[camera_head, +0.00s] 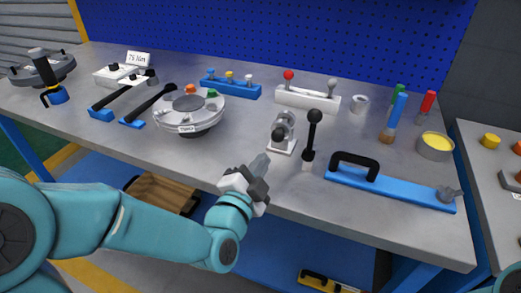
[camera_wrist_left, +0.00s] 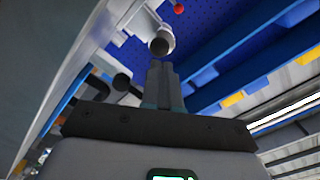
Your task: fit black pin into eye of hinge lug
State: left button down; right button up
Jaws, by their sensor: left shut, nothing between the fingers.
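The black pin (camera_head: 311,138), with a round black knob on top, stands upright in a small light holder near the bench's front edge. The hinge lug (camera_head: 283,132) is a grey metal piece on a white base, just left of the pin; its eye is too small to make out clearly. My left gripper (camera_head: 262,163) is shut and empty, in front of the lug and left of the pin, apart from both. In the left wrist view the closed fingers (camera_wrist_left: 160,78) point toward a dark round knob, which I cannot identify for certain. My right gripper is out of view.
A round flanged shell (camera_head: 187,112) sits left of the lug. A white block with a red knob (camera_head: 308,99) stands behind. Bare bench shows between the shell and lug.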

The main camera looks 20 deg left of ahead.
aim_at(276, 140)
pick_arm(q)
jog(key=shift+w+d+r, duration=0.2)
jog(key=w+p, duration=0.1)
jog(key=w, duration=0.2)
jog(key=shift+w+f, duration=0.1)
jog(key=shift+w, duration=0.95)
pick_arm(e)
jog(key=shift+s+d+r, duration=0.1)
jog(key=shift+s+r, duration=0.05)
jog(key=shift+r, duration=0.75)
pick_arm(q)
jog(key=shift+w, duration=0.3)
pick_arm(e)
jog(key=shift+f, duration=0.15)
